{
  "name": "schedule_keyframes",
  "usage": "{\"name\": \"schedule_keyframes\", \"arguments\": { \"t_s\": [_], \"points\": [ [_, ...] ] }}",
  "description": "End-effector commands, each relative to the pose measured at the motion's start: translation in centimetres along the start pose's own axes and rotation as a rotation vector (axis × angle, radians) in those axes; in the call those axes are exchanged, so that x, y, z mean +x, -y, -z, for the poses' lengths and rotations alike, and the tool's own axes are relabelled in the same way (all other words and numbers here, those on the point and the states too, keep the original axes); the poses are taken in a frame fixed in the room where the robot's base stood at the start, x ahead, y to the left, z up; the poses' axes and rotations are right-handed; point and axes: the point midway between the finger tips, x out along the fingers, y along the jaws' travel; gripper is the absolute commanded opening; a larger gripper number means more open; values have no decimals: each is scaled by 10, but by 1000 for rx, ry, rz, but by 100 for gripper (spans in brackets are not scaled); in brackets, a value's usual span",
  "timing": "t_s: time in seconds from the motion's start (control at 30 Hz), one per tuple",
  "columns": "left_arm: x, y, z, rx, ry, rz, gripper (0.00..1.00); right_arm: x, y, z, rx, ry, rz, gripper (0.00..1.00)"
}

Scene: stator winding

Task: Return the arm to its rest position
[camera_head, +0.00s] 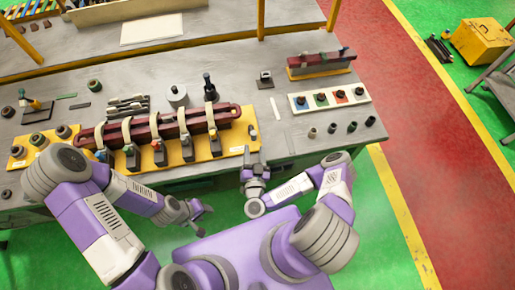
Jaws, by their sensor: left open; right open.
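My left gripper (196,213) is low in front of the workbench's near edge, apart from everything on the bench, with its jaws open and empty. My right gripper (253,161) is at the bench's near edge, just right of the yellow fixture plate (236,137). Its jaws are open, and I see nothing held in it. Both my arms are bent in front of my body. On the yellow plate, a dark red bar-shaped part (163,127) lies across several grey and black clamps.
The grey workbench (270,125) also carries a white panel (330,97) with coloured buttons, a clamped red part (320,62) on a yellow base, and small dark cylinders (352,127). A yellow box (481,41) stands on the floor at the right. Green floor is clear before the bench.

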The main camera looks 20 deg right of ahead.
Motion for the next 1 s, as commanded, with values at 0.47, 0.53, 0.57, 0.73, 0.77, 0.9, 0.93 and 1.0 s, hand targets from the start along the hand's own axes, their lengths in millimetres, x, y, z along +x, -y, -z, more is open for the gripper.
{"name": "schedule_keyframes", "arguments": {
  "t_s": [0.47,0.53,0.57,0.73,0.77,0.9,0.93,1.0],
  "points": [
    [1,0,0,0,0,0,43,0,0,0,0,3,5,49],
    [1,0,0,0,0,0,43,1,6,-4,-1,22,44,49],
    [1,0,0,0,0,0,43,1,11,-6,-2,39,75,49],
    [1,0,0,0,0,0,43,-12,54,-42,-9,271,372,49],
    [1,0,0,0,0,0,43,-17,60,-50,-13,334,425,49],
    [1,0,0,0,0,0,43,-45,70,-86,-35,635,579,49],
    [0,0,0,0,0,0,43,-51,69,-92,-41,698,596,49],
    [0,0,0,0,0,0,43,-64,63,-103,-56,846,613,49]
  ]
}}
